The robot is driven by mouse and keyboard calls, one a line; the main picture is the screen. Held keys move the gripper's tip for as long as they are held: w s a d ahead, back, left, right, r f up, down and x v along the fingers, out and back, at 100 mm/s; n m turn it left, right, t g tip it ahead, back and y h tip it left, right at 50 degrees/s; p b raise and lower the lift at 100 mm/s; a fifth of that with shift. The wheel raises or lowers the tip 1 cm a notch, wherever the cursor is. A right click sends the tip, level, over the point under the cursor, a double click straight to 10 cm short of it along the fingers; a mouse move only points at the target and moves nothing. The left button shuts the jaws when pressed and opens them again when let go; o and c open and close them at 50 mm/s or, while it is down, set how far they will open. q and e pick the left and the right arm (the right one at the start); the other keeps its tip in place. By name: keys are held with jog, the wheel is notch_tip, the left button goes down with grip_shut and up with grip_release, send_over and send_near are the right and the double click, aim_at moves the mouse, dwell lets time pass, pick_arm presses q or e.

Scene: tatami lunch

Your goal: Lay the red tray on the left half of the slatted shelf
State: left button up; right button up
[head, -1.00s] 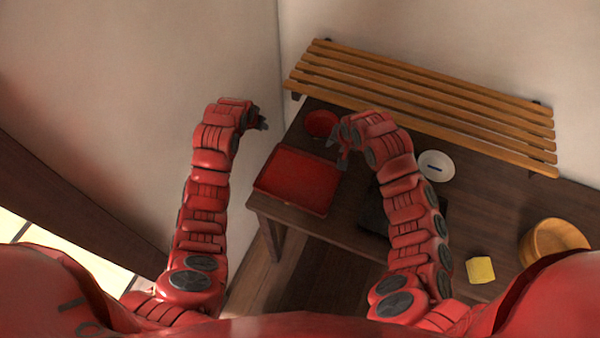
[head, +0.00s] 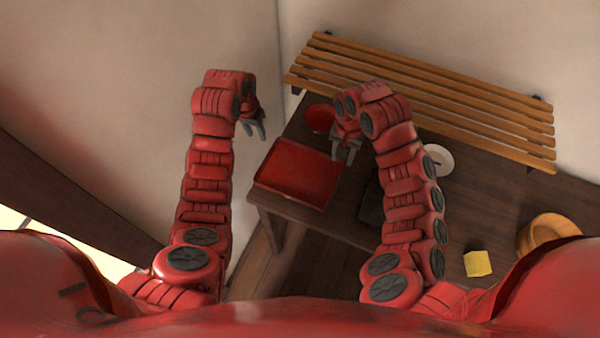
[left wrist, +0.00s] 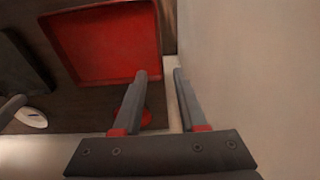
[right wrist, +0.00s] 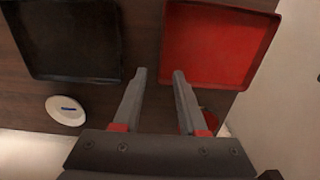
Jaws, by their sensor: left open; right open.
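The red tray (head: 298,174) lies flat on the dark wooden table at its left end, below the shelf. It also shows in the left wrist view (left wrist: 100,45) and the right wrist view (right wrist: 218,45). The slatted shelf (head: 430,92) is fixed to the wall above the table's back edge, and its left half looks empty. My left gripper (head: 258,132) is open and empty, up and left of the tray. My right gripper (head: 345,152) is open and empty, above the tray's right side. Neither touches the tray in view.
A red bowl (head: 320,117) stands behind the tray. A black tray (head: 371,204) lies to its right, partly behind my right arm. A wall stands close on the left.

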pick_arm(q)
jog(key=f, duration=0.2)
send_near(266, 157)
jog(key=f, duration=0.5)
jog(key=shift+w+d+f, duration=0.1)
jog(key=shift+w+f, duration=0.05)
jog(key=shift+w, duration=0.2)
pick_arm(e)
notch_tip(266, 157, down, 13)
jog(key=shift+f, duration=0.1)
pick_arm(q)
jog(key=shift+w+f, duration=0.1)
jog(key=shift+f, duration=0.65)
pick_arm(e)
jog(key=shift+f, duration=0.6)
pick_arm(q)
jog(key=shift+w+f, duration=0.15)
jog(key=shift+f, duration=0.05)
pick_arm(e)
jog(key=shift+f, duration=0.25)
pick_arm(q)
jog(key=shift+f, duration=0.65)
pick_arm(e)
jog(key=shift+f, duration=0.65)
pick_arm(q)
jog(key=shift+c, duration=0.2)
pick_arm(e)
jog(key=shift+c, duration=0.2)
